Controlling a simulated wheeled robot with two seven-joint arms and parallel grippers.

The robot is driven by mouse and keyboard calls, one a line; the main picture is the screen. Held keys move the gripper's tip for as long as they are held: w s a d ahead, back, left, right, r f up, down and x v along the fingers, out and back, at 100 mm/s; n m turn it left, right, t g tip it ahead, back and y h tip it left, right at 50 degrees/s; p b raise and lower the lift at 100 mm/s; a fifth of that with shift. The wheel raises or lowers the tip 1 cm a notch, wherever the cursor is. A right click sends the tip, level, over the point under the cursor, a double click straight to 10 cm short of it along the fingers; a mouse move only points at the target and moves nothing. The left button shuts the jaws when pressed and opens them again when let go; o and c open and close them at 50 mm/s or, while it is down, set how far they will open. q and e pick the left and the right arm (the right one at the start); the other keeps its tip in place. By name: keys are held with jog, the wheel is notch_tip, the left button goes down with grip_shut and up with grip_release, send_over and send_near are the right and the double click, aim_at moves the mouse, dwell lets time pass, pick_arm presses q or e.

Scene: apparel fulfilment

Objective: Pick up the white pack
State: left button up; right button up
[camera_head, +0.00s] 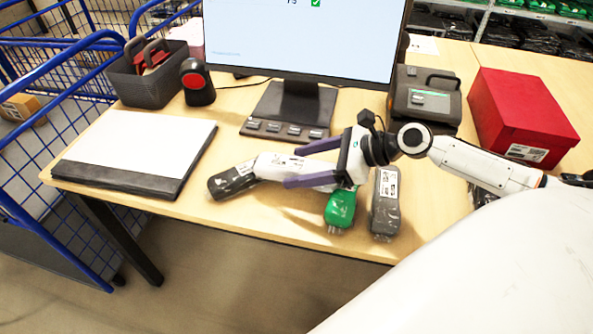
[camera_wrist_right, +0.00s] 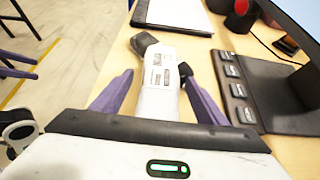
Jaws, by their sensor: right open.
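The white pack (camera_head: 283,164) lies on the wooden table in front of the monitor, with a printed label on it. In the right wrist view the white pack (camera_wrist_right: 158,88) lies between the two purple fingers. My right gripper (camera_head: 298,164) is open, its fingers on either side of the near part of the pack; it also shows in the right wrist view (camera_wrist_right: 158,90). I cannot tell whether the fingers touch it. A dark pack (camera_head: 230,181) lies at the white pack's left end.
A green pack (camera_head: 340,208) and a grey pack (camera_head: 384,203) lie near the table's front edge, close to my right gripper. The monitor base (camera_head: 290,108) stands behind. A white-topped black board (camera_head: 135,145) lies left, and a red box (camera_head: 518,115) stands right.

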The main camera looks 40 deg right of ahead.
jog(key=shift+x, duration=0.85)
jog(key=c, duration=1.2)
